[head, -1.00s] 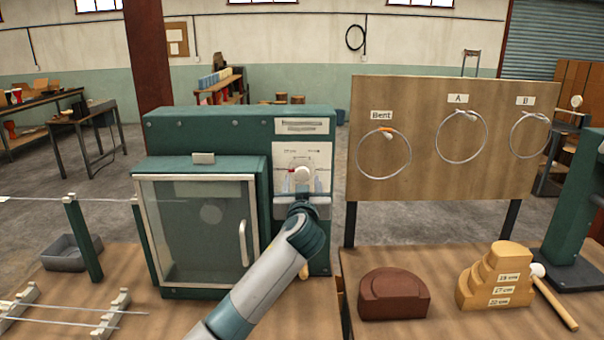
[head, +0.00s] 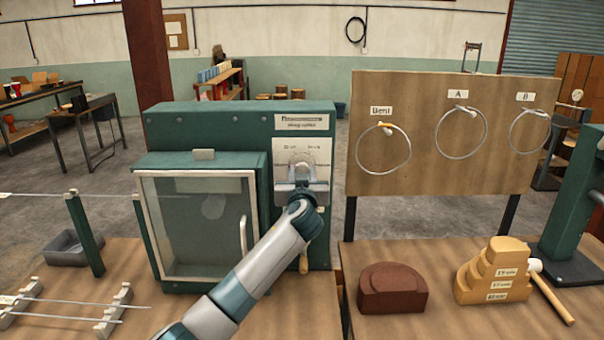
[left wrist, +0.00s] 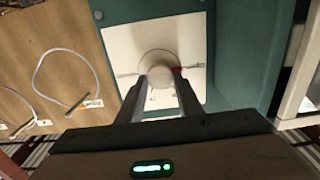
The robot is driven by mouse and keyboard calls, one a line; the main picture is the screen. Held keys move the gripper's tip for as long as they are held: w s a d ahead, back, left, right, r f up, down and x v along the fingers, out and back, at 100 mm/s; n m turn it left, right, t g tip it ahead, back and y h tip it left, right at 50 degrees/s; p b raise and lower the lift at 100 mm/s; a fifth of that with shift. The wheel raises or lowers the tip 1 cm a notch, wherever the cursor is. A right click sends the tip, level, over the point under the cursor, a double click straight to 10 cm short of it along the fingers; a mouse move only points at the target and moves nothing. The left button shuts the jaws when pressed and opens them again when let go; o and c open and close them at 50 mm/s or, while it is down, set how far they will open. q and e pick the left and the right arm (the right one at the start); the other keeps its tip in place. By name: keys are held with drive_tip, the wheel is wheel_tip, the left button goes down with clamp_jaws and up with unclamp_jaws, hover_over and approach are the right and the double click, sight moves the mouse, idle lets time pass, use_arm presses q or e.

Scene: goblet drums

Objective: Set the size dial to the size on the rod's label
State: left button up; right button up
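The size dial is a round pale knob (left wrist: 158,62) on a white plate (left wrist: 120,40) on the front of a green machine (head: 225,125). It also shows in the head view, partly covered by my gripper. My left gripper (head: 303,178) is at the dial, with one finger on each side of the knob. In the left wrist view the fingers stand apart and the knob lies between the fingertips; firm contact cannot be made out. A rod (head: 75,303) lies on a rack at lower left, with a small label (head: 10,300) too small to read. My right gripper is out of view.
The machine's glass door (head: 195,225) with its handle is left of my arm. A board (head: 440,165) with wire rings labelled Bent, A and B stands at right. A brown block (head: 392,290) and stepped wooden block (head: 490,275) sit on the right bench.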

use_arm(q)
drive_tip(key=shift+m, duration=0.3)
drive_tip(key=shift+f+m+b, duration=0.1)
drive_tip(key=shift+m+b, duration=0.25)
drive_tip(key=shift+m, duration=0.75)
drive_tip(key=m, duration=0.2)
drive_tip(key=shift+d+m, duration=0.1)
drive_tip(key=shift+m, duration=0.2)
drive_tip(key=m, duration=0.3)
drive_tip(key=shift+p, duration=0.3)
drive_tip(key=shift+m+p, duration=0.35)
drive_tip(key=shift+m, duration=1.35)
drive_tip(key=shift+f, duration=0.1)
drive_tip(key=o, duration=1)
drive_tip(key=shift+d, duration=0.1)
